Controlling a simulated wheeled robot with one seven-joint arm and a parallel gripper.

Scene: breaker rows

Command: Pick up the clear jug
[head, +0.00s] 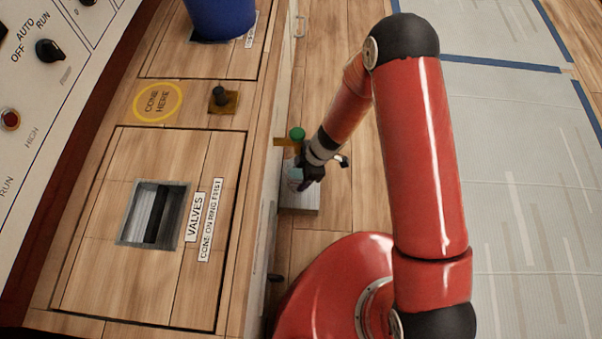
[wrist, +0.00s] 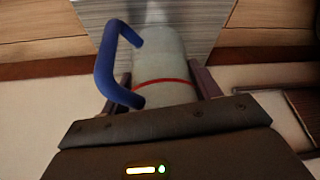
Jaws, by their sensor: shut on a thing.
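The clear jug (wrist: 163,70) is a pale, greyish cylinder with a red band and a blue handle on its left side in the wrist view. My gripper (wrist: 160,92) is shut on the jug's body, with one dark finger on each side. In the head view my gripper (head: 311,178) is low beside the wooden bench, and only a pale bit of the jug (head: 294,174) shows, mostly hidden by it. The jug is over a grey block (head: 300,202); I cannot tell whether it touches it.
The wooden bench edge (head: 262,190) is close on the left. A green round thing (head: 297,133) and a brownish plate (head: 285,142) are just behind my gripper. A blue bucket (head: 220,15) stands on the bench.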

